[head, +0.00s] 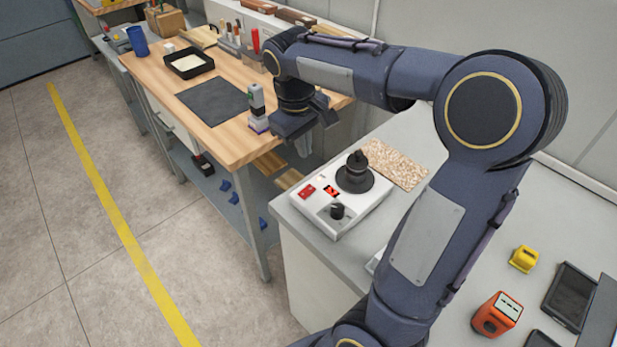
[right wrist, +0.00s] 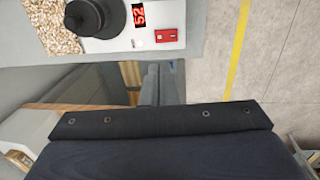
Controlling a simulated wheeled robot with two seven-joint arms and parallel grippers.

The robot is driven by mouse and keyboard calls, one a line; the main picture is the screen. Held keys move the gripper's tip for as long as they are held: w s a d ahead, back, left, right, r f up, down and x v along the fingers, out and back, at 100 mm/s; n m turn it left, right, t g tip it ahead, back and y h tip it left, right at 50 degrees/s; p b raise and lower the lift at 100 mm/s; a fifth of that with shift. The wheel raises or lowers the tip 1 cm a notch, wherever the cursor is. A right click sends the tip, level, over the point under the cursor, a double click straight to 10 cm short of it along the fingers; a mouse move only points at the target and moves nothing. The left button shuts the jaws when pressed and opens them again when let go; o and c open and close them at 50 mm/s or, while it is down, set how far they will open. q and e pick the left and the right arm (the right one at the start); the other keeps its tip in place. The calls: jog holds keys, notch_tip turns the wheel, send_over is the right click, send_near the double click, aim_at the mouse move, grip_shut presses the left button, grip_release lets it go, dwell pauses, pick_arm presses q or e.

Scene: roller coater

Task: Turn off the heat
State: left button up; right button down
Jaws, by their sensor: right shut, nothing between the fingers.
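A white heater unit (head: 342,195) sits on the grey bench top. It has a red switch (head: 307,191), a small lit red display (head: 331,191), a black knob (head: 337,211) and a black round part (head: 355,172) on top. In the right wrist view the display (right wrist: 138,14) and red switch (right wrist: 166,36) show at the top; the knob is out of that view. My right gripper (head: 325,112) is shut and empty, beyond the unit and above the gap between the benches. Its fingers (right wrist: 151,82) show in the wrist view, apart from the unit. My left gripper is not in view.
A speckled board (head: 395,164) lies beside the unit. A wooden bench (head: 220,135) with a dark mat, a black tray (head: 188,63) and a grey-green bottle (head: 256,103) stands beyond. An orange device (head: 497,315) and a yellow block (head: 524,259) lie at the right.

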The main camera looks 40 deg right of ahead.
aim_at(310, 189)
jog(key=f, duration=0.4)
jog(key=d+f, duration=0.1)
jog(key=f, duration=0.6)
jog(key=shift+d+f, duration=0.2)
jog(key=shift+f, duration=0.15)
jog(key=shift+d+f, duration=0.1)
jog(key=shift+f, duration=0.35)
jog(key=shift+r, duration=0.25)
